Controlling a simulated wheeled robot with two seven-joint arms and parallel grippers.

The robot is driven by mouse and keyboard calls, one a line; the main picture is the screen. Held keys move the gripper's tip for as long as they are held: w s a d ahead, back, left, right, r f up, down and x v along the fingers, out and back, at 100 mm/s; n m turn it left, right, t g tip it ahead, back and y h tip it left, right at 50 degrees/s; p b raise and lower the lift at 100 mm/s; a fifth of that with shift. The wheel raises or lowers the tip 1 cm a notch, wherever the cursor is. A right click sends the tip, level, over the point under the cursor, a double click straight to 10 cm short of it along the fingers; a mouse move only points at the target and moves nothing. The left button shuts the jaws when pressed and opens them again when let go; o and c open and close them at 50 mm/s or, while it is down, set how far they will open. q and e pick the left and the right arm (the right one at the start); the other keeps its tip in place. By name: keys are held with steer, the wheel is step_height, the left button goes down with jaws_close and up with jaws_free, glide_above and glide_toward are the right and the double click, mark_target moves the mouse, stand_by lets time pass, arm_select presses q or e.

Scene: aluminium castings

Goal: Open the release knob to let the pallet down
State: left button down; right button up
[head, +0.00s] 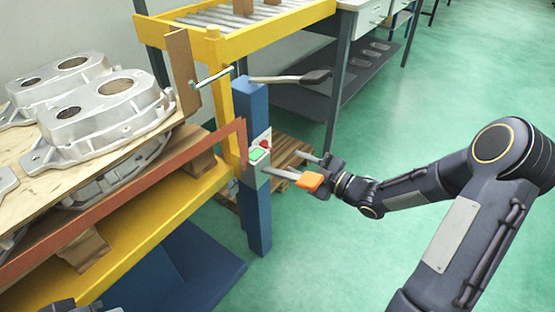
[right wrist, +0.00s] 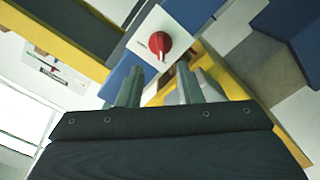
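The red knob (head: 266,144) sits on a pale control box (head: 264,176) fixed to a blue post, above a green button (head: 258,155). In the right wrist view the round red knob (right wrist: 160,46) shows on its white plate, just beyond and between the fingertips. My right gripper (head: 281,162) is open, its fingers apart and pointing at the box; no contact with the knob is visible. The gripper shows in the wrist view too (right wrist: 158,74). The wooden pallet (head: 83,250) carries several silver castings (head: 115,105). My left gripper's fingers are out of view.
A red-brown bar (head: 120,199) and a yellow beam (head: 150,235) run along the pallet's side. A lever with a dark grip (head: 305,77) sticks out above the post (head: 257,215). A yellow roller conveyor (head: 240,35) stands behind. Green floor is clear at right.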

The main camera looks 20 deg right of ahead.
steer(key=b+x, duration=0.1)
steer(key=x, duration=0.6)
steer(key=shift+w+a+b, duration=0.25)
steer(key=shift+a+b, duration=0.05)
steer(key=shift+b, duration=0.05)
steer(key=shift+c, duration=0.3)
jaws_close()
